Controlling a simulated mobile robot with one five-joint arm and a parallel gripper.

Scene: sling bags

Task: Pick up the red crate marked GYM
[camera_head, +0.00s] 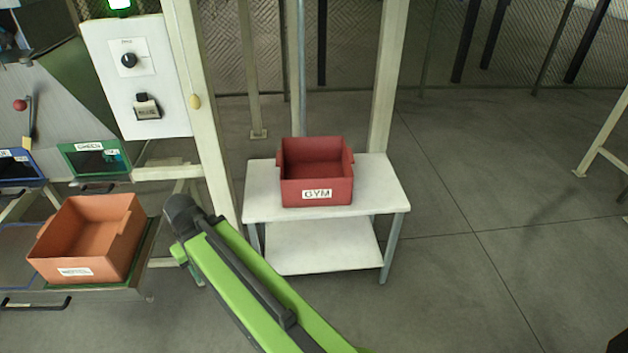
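The red crate (317,185) has a white GYM label on its front face. It sits upright on the top shelf of a small white two-tier table (378,190), near the middle of the view. The crate's open top faces up and its inside looks empty. My green arm reaches up from the bottom of the view, with its dark end to the left of the white table. The arm lies in front of and to the left of the crate, apart from it in the picture. My gripper's fingers do not show.
An orange crate (95,238) with an unreadable label sits on a stand at the left. A pale post (205,120) and a white control panel (140,80) stand left of the table. Another post (388,75) rises behind it. Floor (460,270) to the right is clear.

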